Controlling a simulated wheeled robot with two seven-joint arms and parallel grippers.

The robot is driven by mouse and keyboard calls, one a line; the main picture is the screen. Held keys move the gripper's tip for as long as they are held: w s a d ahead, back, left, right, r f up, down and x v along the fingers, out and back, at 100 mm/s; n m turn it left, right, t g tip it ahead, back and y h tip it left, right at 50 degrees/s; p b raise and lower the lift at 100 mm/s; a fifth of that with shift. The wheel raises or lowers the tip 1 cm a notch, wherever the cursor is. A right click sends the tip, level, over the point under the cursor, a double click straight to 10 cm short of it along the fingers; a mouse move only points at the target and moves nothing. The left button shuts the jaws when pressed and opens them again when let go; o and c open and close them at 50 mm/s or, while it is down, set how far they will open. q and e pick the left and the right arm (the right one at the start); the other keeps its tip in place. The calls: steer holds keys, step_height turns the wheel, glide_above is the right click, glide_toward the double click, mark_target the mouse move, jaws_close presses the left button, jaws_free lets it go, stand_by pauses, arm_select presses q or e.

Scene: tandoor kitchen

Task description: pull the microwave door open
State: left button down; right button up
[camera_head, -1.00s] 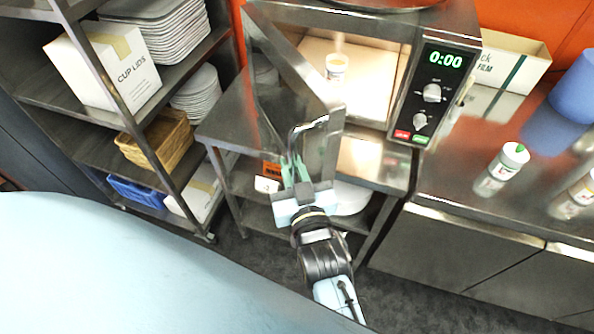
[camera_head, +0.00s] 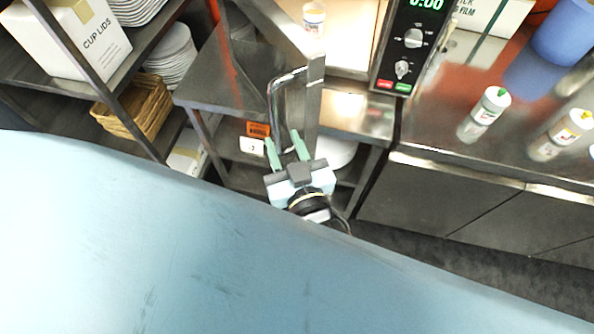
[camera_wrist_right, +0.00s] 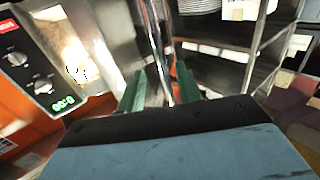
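The microwave (camera_head: 384,72) stands on a steel counter at the top, its display lit, its control panel also at left in the right wrist view (camera_wrist_right: 28,62). Its door (camera_head: 313,105) is swung open towards me, showing the lit cavity with a small cup (camera_head: 314,18) inside. The chrome door handle (camera_head: 273,103) is a bent bar on the door. My right gripper (camera_head: 286,149) is at the handle's lower end, its green fingers apart. In the right wrist view, the handle (camera_wrist_right: 160,50) runs between the fingers (camera_wrist_right: 160,88), with gaps visible on both sides. My left gripper is out of view.
A shelf rack with a cup lids box (camera_head: 84,38), plates (camera_head: 170,55) and a wicker basket (camera_head: 135,108) stands at left. White bottles (camera_head: 484,114) (camera_head: 566,133) and a blue container (camera_head: 560,32) are on the counter at right. A bare steel surface (camera_head: 215,85) lies left of the door.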

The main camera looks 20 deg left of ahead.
steer(key=v, duration=0.8)
